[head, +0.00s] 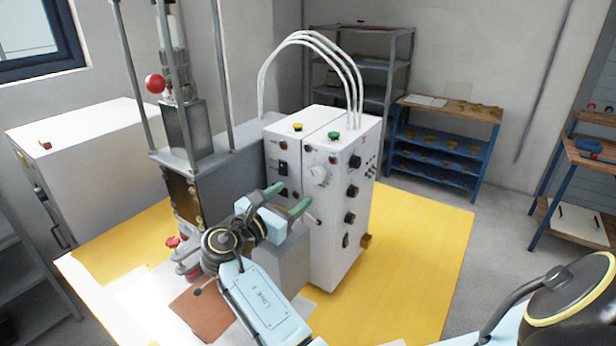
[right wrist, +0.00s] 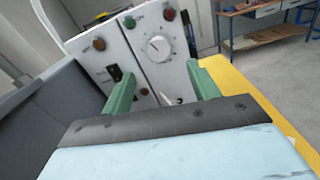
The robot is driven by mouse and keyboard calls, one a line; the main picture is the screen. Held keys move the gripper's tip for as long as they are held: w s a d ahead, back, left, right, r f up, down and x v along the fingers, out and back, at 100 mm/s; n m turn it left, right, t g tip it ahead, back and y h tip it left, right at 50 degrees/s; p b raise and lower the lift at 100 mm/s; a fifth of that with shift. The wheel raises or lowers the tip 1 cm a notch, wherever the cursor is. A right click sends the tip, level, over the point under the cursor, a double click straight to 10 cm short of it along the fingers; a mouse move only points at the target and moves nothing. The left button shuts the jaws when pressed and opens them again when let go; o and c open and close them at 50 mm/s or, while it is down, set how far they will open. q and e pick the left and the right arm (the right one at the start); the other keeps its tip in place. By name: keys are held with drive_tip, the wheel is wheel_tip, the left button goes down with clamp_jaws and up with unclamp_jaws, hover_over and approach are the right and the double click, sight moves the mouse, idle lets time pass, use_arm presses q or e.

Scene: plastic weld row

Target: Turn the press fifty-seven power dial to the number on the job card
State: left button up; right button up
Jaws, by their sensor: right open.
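The white control cabinet (head: 345,215) stands on the yellow-topped table beside the grey press. Its round white dial (head: 319,175) is on the upper front face. The dial also shows in the right wrist view (right wrist: 158,48), with tick marks around it; its numbers are too small to read. My right gripper (head: 288,198) has green fingers, open and empty, in front of the cabinet and a little below the dial. In the wrist view the fingers (right wrist: 160,80) stand apart below the dial, not touching it. No readable job card shows. My left gripper is not in view.
The grey press (head: 215,165) with upright rods stands left of the cabinet. Black knobs (head: 350,218) line the cabinet's right-hand face. White cables (head: 318,45) arch over its top. The yellow table top (head: 425,235) is clear on the right. A blue shelf bench (head: 437,140) stands behind.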

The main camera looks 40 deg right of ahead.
sight(314, 177)
drive_tip(key=p+x, duration=0.1)
drive_tip(key=x, duration=0.7)
drive_tip(key=shift+w+d+f, duration=0.1)
drive_tip(key=shift+w+d, duration=0.2)
drive_tip(key=shift+d, duration=0.1)
drive_tip(key=shift+c, duration=0.9)
drive_tip(key=c, duration=0.8)
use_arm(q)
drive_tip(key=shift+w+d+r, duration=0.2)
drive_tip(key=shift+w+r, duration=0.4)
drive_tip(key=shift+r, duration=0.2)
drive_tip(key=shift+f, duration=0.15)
